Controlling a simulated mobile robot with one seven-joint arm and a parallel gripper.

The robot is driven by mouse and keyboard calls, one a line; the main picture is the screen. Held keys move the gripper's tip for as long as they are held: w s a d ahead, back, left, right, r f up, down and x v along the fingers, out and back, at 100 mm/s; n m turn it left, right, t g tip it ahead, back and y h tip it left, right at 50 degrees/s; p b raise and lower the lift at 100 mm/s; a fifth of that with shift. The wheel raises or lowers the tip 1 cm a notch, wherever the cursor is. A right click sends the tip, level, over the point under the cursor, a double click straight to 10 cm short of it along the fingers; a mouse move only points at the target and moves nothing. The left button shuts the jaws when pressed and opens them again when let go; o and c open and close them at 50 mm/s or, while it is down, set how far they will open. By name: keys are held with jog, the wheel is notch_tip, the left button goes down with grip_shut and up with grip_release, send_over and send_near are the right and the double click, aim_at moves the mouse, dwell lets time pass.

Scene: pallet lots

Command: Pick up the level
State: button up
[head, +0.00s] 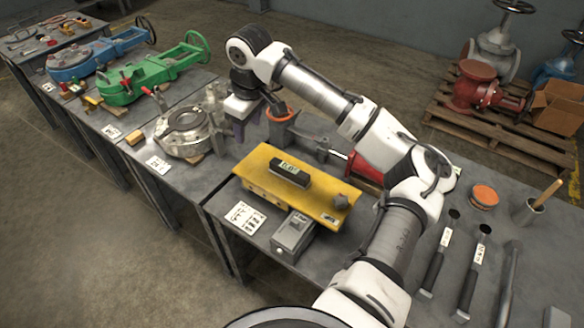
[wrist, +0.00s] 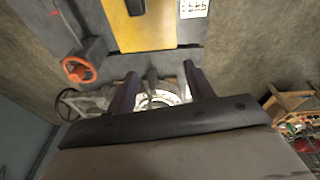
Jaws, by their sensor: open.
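The level (head: 290,172), a small black box with a pale green display, lies on top of a yellow slab (head: 265,190) on the grey workbench. In the wrist view, a dark piece that looks like the level (wrist: 135,6) is cut off by the top edge, on the yellow slab (wrist: 145,35). My gripper (head: 243,130) is open and empty, behind and to the left of the level, apart from it. Its purple fingers stand wide apart in the wrist view (wrist: 160,84), with a metal valve part seen beyond them.
A silver valve body (head: 185,130) stands left of my gripper. A vise with an orange ring (head: 281,115) is close on its right. A grey box (head: 293,232) and a printed card (head: 245,217) lie before the slab. Hammers (head: 475,270) lie at right.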

jog(key=s+d+m+g+h, duration=0.1)
jog(key=s+d+g, duration=0.1)
jog(key=d, duration=0.7)
send_over(287, 167)
notch_tip(287, 167, down, 8)
jog(key=shift+r+p, duration=0.25)
jog(key=shift+p, duration=0.2)
jog(key=shift+f+p, duration=0.6)
jog(key=shift+f, duration=2.55)
grip_shut()
